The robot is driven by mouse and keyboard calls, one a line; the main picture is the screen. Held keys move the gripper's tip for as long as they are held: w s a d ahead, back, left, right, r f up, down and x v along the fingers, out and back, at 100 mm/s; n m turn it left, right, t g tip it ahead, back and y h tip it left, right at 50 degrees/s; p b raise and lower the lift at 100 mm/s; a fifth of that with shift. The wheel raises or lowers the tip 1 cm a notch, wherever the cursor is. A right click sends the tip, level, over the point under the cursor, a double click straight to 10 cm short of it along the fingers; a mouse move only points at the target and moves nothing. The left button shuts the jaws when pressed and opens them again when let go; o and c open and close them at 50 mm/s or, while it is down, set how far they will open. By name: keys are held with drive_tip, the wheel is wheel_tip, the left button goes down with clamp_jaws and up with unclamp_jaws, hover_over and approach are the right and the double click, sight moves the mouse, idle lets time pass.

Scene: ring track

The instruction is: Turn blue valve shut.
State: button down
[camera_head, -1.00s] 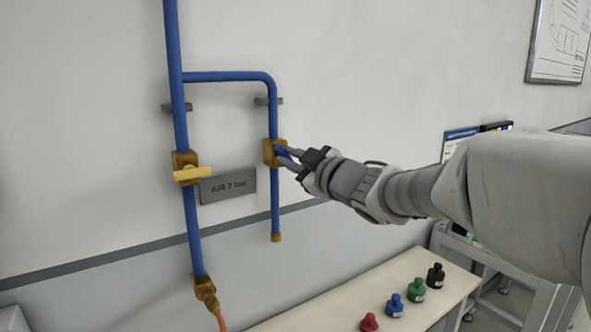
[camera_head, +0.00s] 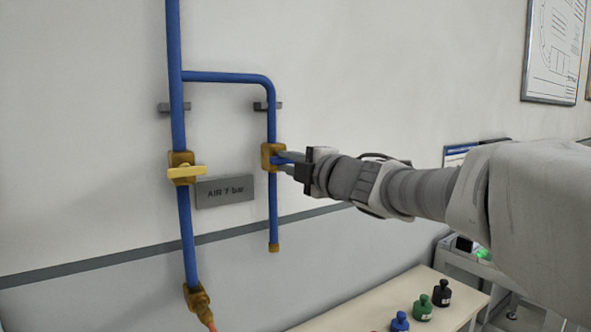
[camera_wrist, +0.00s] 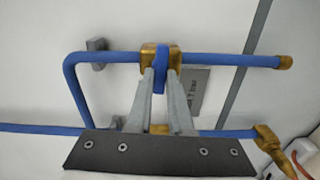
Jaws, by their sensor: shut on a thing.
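The blue valve has a brass body (camera_head: 267,157) on the right, shorter branch of the blue pipe. Its blue handle (camera_wrist: 160,68) lies between my gripper's fingers in the wrist view and appears to run across the pipe. My gripper (camera_head: 283,159) is shut on that handle, reaching in from the right. In the wrist view, my gripper (camera_wrist: 166,85) has a finger on each side of the handle. The fingers partly hide the handle in the head view.
A yellow-handled valve (camera_head: 186,172) sits on the left main pipe (camera_head: 179,110). A grey "AIR 7 bar" plate (camera_head: 225,191) hangs between the pipes. Below right, a bench (camera_head: 365,307) holds a black bottle (camera_head: 441,293), a green bottle (camera_head: 422,308) and a blue bottle (camera_head: 400,322).

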drive_tip(key=shift+n, duration=0.5)
drive_tip(key=c, duration=0.8)
unclamp_jaws()
drive_tip(key=shift+d, duration=0.1)
drive_tip(key=p+v, duration=0.2)
drive_tip(key=v, duration=1.5)
drive_tip(key=shift+s+d, duration=0.1)
drive_tip(key=shift+s, duration=0.05)
